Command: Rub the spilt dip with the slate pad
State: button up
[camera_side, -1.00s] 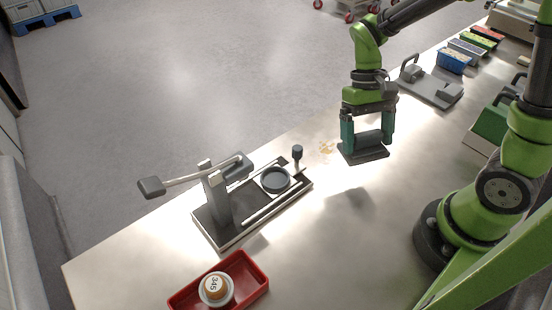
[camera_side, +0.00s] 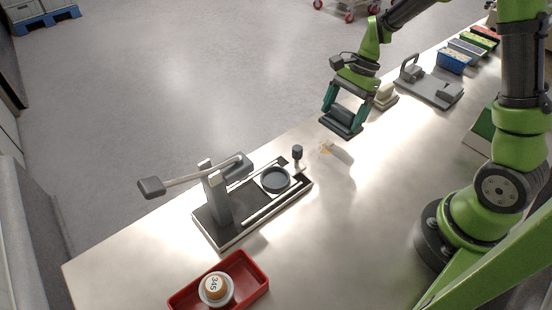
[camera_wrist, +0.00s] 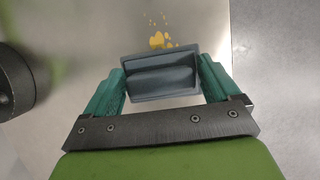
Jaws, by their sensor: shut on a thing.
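My gripper (camera_side: 343,112) is shut on the slate pad (camera_side: 341,126), a dark grey block with a raised grip and a wider base. The pad also shows between the teal fingers in the wrist view (camera_wrist: 161,76). The spilt dip (camera_side: 326,147) is a small yellow-orange patch of spots on the pale table. In the wrist view the dip (camera_wrist: 158,40) lies just past the pad's upper edge. In the side view the pad is beyond the dip, towards the table's far edge. I cannot tell whether the pad touches the table.
A grey press-like device (camera_side: 220,200) on a dark base stands left of the dip. A red tray (camera_side: 250,275) holding a round item marked 345 is in front. A grey plate with a handle (camera_side: 430,88) and a blue bin (camera_side: 453,60) lie right. The table's middle is clear.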

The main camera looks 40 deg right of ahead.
aim_at(339, 130)
notch_tip(339, 130, down, 5)
jog(key=shift+f, duration=0.1)
jog(key=shift+a+f, duration=0.25)
jog(key=shift+a, duration=3.85)
jog(key=shift+c, duration=0.4)
jog(key=shift+d, duration=4)
jog(key=shift+d+r, duration=0.1)
jog(key=shift+d, duration=0.05)
jog(key=shift+r, duration=4)
